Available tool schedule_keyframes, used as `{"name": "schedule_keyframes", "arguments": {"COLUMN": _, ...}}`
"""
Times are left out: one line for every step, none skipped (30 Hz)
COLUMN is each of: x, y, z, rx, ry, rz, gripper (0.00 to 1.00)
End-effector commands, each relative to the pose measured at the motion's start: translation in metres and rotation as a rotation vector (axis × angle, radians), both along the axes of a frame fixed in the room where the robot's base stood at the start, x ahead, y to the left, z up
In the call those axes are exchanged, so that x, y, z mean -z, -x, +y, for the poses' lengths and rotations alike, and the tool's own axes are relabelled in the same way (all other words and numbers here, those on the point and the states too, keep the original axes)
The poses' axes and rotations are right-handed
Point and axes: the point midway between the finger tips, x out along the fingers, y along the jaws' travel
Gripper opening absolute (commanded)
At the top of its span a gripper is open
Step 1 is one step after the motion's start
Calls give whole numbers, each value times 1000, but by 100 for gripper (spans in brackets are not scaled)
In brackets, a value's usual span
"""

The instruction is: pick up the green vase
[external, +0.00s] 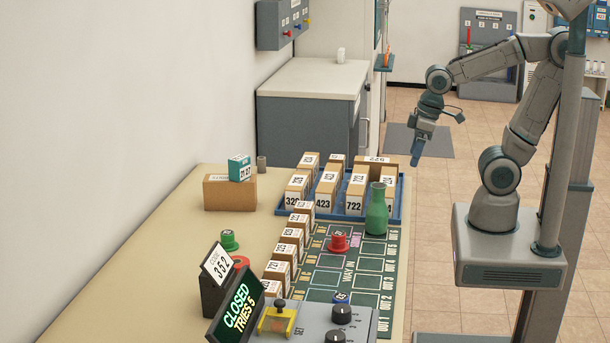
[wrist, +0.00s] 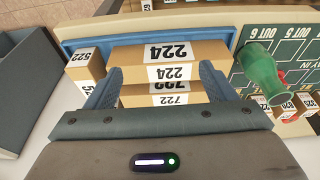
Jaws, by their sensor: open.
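The green vase (external: 376,212) stands upright on the green board, by the front right corner of the blue tray. It also shows at the right side of the wrist view (wrist: 262,72), outside my fingers. My gripper (external: 417,157) is raised in the air, above and to the right of the vase in the external view, and well apart from it. In the wrist view my gripper (wrist: 161,68) has its two blue fingers spread, with a box marked 224 (wrist: 168,62) seen between them. Nothing is held.
The blue tray (external: 398,205) holds several numbered boxes close behind and left of the vase. A red object (external: 339,241) and a row of small boxes (external: 291,240) sit on the board (external: 372,262).

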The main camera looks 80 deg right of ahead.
Motion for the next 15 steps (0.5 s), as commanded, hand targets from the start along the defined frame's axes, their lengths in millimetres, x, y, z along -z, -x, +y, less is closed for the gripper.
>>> {"name": "schedule_keyframes", "arguments": {"x": -4, "y": -3, "z": 3, "rx": -43, "ry": 9, "rz": 6, "gripper": 77}}
{"name": "schedule_keyframes", "arguments": {"x": -6, "y": -5, "z": 5, "rx": -81, "ry": 17, "rz": 10, "gripper": 77}}
{"name": "schedule_keyframes", "arguments": {"x": -10, "y": -9, "z": 9, "rx": -146, "ry": 30, "rz": 17, "gripper": 77}}
{"name": "schedule_keyframes", "arguments": {"x": -13, "y": -12, "z": 13, "rx": -205, "ry": 41, "rz": 23, "gripper": 77}}
{"name": "schedule_keyframes", "arguments": {"x": -16, "y": -16, "z": 17, "rx": -271, "ry": 54, "rz": 30, "gripper": 77}}
{"name": "schedule_keyframes", "arguments": {"x": -20, "y": -21, "z": 24, "rx": -367, "ry": 72, "rz": 41, "gripper": 77}}
{"name": "schedule_keyframes", "arguments": {"x": -24, "y": -25, "z": 29, "rx": -444, "ry": 86, "rz": 47, "gripper": 77}}
{"name": "schedule_keyframes", "arguments": {"x": -26, "y": -28, "z": 35, "rx": -523, "ry": 99, "rz": 56, "gripper": 77}}
{"name": "schedule_keyframes", "arguments": {"x": -30, "y": -34, "z": 42, "rx": -628, "ry": 117, "rz": 65, "gripper": 77}}
{"name": "schedule_keyframes", "arguments": {"x": -33, "y": -37, "z": 48, "rx": -707, "ry": 129, "rz": 72, "gripper": 77}}
{"name": "schedule_keyframes", "arguments": {"x": -35, "y": -41, "z": 53, "rx": -785, "ry": 141, "rz": 77, "gripper": 77}}
{"name": "schedule_keyframes", "arguments": {"x": -38, "y": -45, "z": 61, "rx": -889, "ry": 156, "rz": 85, "gripper": 77}}
{"name": "schedule_keyframes", "arguments": {"x": -41, "y": -49, "z": 67, "rx": -967, "ry": 167, "rz": 91, "gripper": 77}}
{"name": "schedule_keyframes", "arguments": {"x": -43, "y": -51, "z": 74, "rx": -1047, "ry": 177, "rz": 97, "gripper": 77}}
{"name": "schedule_keyframes", "arguments": {"x": -46, "y": -55, "z": 82, "rx": -1152, "ry": 191, "rz": 103, "gripper": 77}}
